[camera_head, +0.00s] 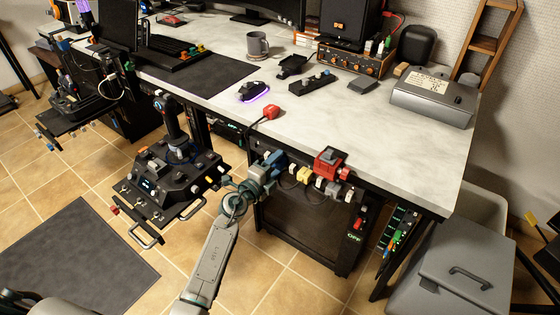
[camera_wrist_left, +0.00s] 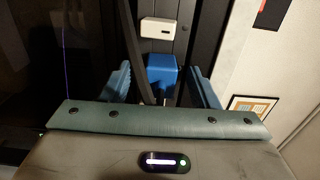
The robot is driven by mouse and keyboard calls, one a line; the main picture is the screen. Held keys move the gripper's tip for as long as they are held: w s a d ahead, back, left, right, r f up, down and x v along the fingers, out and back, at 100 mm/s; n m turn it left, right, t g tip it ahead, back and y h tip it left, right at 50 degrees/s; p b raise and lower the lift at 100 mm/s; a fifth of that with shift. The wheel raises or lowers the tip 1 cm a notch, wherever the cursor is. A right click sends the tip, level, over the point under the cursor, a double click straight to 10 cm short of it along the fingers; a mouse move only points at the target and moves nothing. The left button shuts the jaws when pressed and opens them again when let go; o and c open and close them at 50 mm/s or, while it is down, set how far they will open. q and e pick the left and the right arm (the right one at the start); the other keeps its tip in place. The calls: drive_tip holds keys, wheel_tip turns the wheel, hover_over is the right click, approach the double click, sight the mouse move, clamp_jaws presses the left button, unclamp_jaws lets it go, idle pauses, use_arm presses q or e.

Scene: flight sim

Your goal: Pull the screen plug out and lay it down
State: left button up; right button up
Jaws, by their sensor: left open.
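Several plugs sit in a row along the front edge of the desk. A blue plug (camera_head: 276,158) is at the left of the row, and it also shows in the left wrist view (camera_wrist_left: 161,72). My left gripper (camera_head: 267,167) is at the blue plug. In the left wrist view its two blue fingers (camera_wrist_left: 162,84) stand apart on either side of the plug, with visible gaps. A white plug (camera_wrist_left: 159,28) sits beyond the blue one. A red plug (camera_head: 330,160) and a yellow plug (camera_head: 305,174) are farther right. I cannot tell which is the screen plug.
A glowing mouse (camera_head: 252,92), a mug (camera_head: 257,45) and a grey box (camera_head: 433,98) are behind. A joystick panel (camera_head: 172,180) stands left of my arm.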

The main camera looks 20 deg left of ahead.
sight(275, 166)
use_arm(q)
drive_tip(key=shift+p, duration=0.35)
idle(0.3)
clamp_jaws()
drive_tip(key=shift+s, duration=0.15)
drive_tip(key=shift+p+v, duration=0.5)
drive_tip(key=shift+v, duration=0.9)
drive_tip(key=shift+p+v, duration=0.3)
drive_tip(key=shift+v, duration=1.2)
